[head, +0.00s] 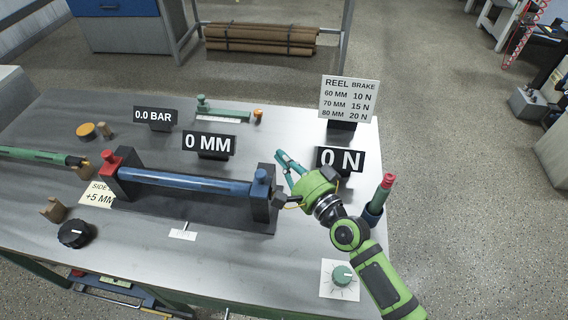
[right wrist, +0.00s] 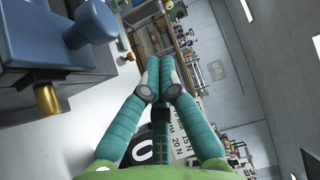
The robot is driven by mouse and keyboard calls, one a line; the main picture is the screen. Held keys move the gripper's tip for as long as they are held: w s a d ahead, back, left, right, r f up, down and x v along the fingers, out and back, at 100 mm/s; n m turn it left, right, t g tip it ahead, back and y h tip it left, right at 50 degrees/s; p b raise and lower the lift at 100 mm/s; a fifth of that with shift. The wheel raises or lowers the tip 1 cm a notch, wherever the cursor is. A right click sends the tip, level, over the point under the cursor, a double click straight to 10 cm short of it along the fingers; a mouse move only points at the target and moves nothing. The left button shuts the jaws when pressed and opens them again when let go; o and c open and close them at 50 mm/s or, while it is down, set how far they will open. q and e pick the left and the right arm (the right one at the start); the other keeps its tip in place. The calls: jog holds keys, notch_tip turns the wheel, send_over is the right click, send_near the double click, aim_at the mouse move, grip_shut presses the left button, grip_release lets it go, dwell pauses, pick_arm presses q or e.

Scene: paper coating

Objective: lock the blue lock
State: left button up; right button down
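The blue lock (head: 261,178) is a blue knob-like piece on the dark right end block of the roller stand (head: 200,215). In the right wrist view the blue lock (right wrist: 92,25) is large at the upper left, with a brass pin below it. My right gripper (head: 280,159) has teal fingers and is just right of and behind the lock in the head view.
A blue roller (head: 185,185) spans the stand, with a red lock (head: 110,160) at its left end. Close by my right gripper stands the "0 N" display (head: 340,160). A red-topped green post (head: 380,195) and a green dial (head: 342,275) are near the right edge.

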pick_arm(q)
jog(key=shift+s+d+f+b, duration=0.1)
jog(key=shift+s+f+b, duration=0.05)
jog(key=shift+f+b, duration=0.3)
jog(key=shift+s+d+f+b, duration=0.1)
jog(key=shift+f+b, duration=0.3)
jog(key=shift+f, duration=0.05)
pick_arm(e)
jog(key=v, duration=1)
jog(key=shift+d+f, duration=0.1)
jog(key=shift+f, duration=0.05)
pick_arm(q)
jog(key=shift+w, duration=0.1)
